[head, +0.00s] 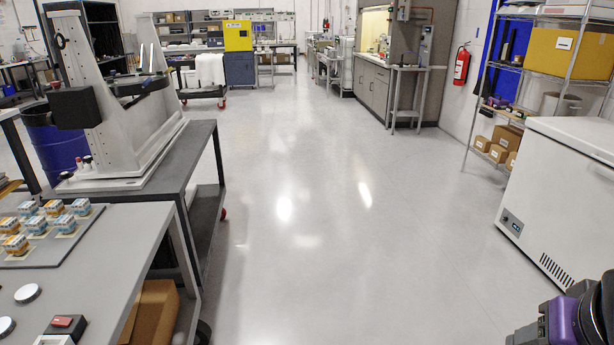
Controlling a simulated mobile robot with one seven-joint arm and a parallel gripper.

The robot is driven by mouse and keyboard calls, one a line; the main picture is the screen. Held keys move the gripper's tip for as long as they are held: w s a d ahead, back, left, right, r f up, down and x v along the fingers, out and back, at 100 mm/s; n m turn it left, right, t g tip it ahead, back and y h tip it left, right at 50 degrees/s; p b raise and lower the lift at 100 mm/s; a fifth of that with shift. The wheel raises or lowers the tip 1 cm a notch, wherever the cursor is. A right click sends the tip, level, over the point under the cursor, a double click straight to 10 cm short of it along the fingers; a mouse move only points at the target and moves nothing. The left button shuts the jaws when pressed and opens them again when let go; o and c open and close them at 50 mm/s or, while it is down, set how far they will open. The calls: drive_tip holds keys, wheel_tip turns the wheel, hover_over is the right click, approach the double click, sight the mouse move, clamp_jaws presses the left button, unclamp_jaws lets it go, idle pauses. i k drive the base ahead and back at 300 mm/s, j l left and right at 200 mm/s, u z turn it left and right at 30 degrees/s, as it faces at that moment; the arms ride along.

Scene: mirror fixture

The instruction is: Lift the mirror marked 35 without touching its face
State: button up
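No marking 35 can be read in the head view. Two small round discs with pale, shiny tops lie on the grey table at the lower left, one disc (28,293) whole and the other disc (6,326) cut by the left edge. I cannot tell whether either is the mirror. A tall grey fixture (120,120) with a dark horizontal ring or plate stands on the dark bench behind; any mirror in it is too small to make out. My gripper is not in view.
A dark tray (62,250) with several small blue and orange boxes lies on the near grey table (120,235). A box with a red top (65,325) stands at its front. A white chest freezer (560,190) stands right. The floor (320,200) between is clear.

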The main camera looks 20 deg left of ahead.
sight(28, 294)
drive_tip(key=i+u, duration=0.8)
drive_tip(key=i, duration=0.2)
drive_tip(key=i+u, duration=0.2)
drive_tip(key=u, duration=0.15)
drive_tip(key=i+l+u, duration=0.1)
drive_tip(key=i+u, duration=0.25)
drive_tip(key=i+l+u, duration=0.1)
drive_tip(key=u, duration=0.25)
drive_tip(key=i+u, duration=0.15)
drive_tip(key=u, duration=0.25)
drive_tip(key=i+u, duration=0.15)
drive_tip(key=u, duration=0.3)
drive_tip(key=i+u, duration=0.1)
drive_tip(key=u, duration=0.3)
drive_tip(key=l, duration=0.05)
